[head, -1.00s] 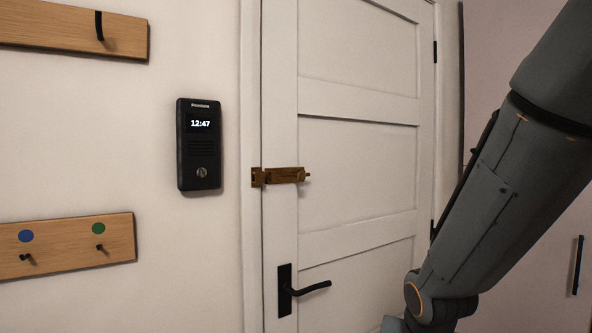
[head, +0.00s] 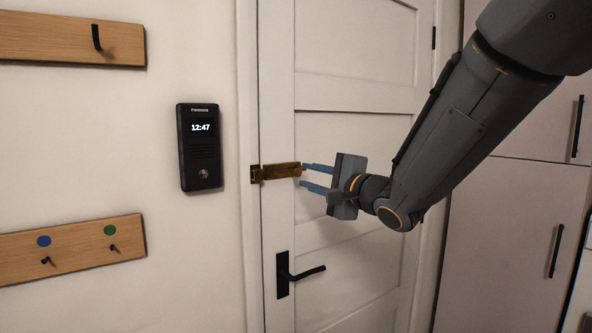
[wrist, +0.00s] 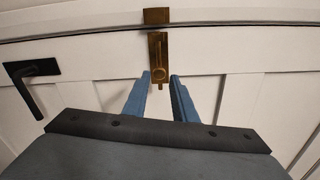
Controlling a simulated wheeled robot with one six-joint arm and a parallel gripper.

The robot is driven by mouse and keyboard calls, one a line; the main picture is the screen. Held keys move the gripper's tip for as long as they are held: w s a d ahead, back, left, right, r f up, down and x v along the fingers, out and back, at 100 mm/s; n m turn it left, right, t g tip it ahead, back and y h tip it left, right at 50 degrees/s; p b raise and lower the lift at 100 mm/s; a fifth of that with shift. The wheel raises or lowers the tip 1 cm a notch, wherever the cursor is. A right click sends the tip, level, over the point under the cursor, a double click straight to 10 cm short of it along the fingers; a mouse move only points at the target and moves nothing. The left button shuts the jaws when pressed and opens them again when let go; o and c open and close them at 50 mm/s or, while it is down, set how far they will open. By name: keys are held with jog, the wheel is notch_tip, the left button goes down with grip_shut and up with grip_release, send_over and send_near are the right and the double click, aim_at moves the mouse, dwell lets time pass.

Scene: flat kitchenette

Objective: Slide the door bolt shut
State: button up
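A brass door bolt (head: 281,172) is mounted level on the white door (head: 340,85) near its left edge. Its keeper (head: 256,174) is on the frame just left of the door edge. In the wrist view the bolt (wrist: 157,48) lies straight ahead, with the keeper (wrist: 156,15) beyond the door edge. Its round knob (wrist: 158,74) and short tail are at the near end. My gripper (head: 304,177) is open at the bolt's right end. In the wrist view my gripper (wrist: 160,79) has one blue finger either side of the knob, with visible gaps. I cannot tell whether the rod enters the keeper.
A black door handle (head: 297,274) sits below the bolt and shows at left in the wrist view (wrist: 33,80). A black intercom panel (head: 200,147) and two wooden hook rails (head: 75,252) are on the left wall. Pale cupboards stand at right.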

aim_at(299, 173)
jog(key=p+x, duration=0.1)
jog(key=x, duration=0.6)
jog(key=shift+d, duration=0.1)
grip_shut()
